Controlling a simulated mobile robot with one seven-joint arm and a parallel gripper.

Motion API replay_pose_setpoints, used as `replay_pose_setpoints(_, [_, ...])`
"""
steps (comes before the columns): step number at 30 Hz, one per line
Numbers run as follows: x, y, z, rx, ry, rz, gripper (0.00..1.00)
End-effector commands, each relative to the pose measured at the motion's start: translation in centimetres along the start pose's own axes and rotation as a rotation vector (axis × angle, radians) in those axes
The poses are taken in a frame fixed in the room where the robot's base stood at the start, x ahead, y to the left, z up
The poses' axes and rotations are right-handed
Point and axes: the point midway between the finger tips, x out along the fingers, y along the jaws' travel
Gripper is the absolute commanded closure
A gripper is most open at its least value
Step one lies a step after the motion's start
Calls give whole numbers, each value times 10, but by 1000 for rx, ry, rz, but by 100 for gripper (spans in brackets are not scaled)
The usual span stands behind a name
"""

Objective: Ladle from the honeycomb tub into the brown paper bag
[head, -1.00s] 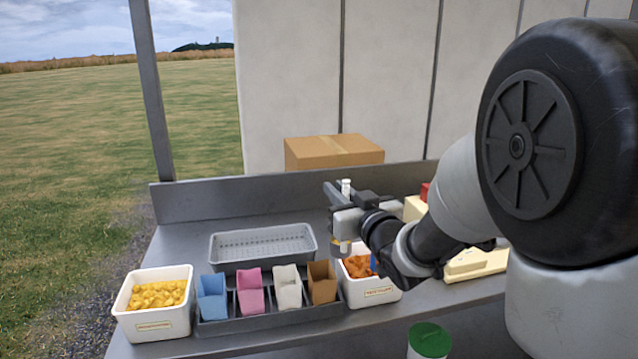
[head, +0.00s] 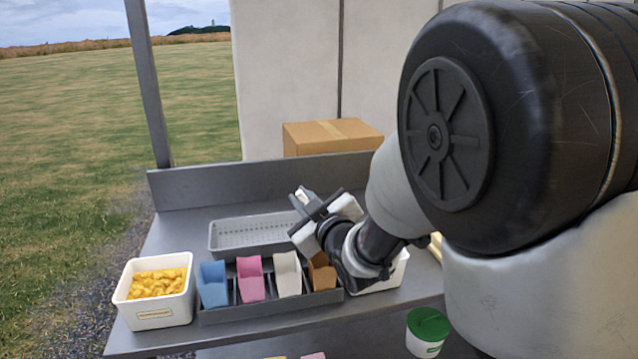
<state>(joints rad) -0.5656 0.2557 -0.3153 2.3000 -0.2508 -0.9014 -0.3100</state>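The brown paper bag (head: 320,274) stands at the right end of a grey rack, partly covered by my gripper and wrist. My gripper (head: 304,208) is tilted, above and just behind the bag. It appears shut on a ladle, whose pale handle end (head: 302,194) sticks up between the fingers. The ladle's bowl and its contents are hidden. A white tub (head: 392,278) right of the rack is mostly hidden by my arm. A white tub (head: 153,318) on the left holds yellow chunks. The labels are too small to read, so I cannot tell which tub is honeycomb.
Blue (head: 212,286), pink (head: 251,280) and white (head: 287,275) bags share the rack (head: 270,307). A grey perforated tray (head: 250,251) lies behind. A cardboard box (head: 330,137) stands beyond the counter's back wall. A green-lidded container (head: 428,330) is below the front edge.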

Motion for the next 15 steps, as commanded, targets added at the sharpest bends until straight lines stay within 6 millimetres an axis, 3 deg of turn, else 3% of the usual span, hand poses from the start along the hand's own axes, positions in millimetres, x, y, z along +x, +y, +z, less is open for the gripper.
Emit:
replay_pose_setpoints(4, [3,-21,-10,-180,-35,-8,100])
replay_pose_setpoints(6, [6,-33,6,-246,-48,-2,100])
replay_pose_setpoints(15, [13,-67,24,-544,-107,-3,100])
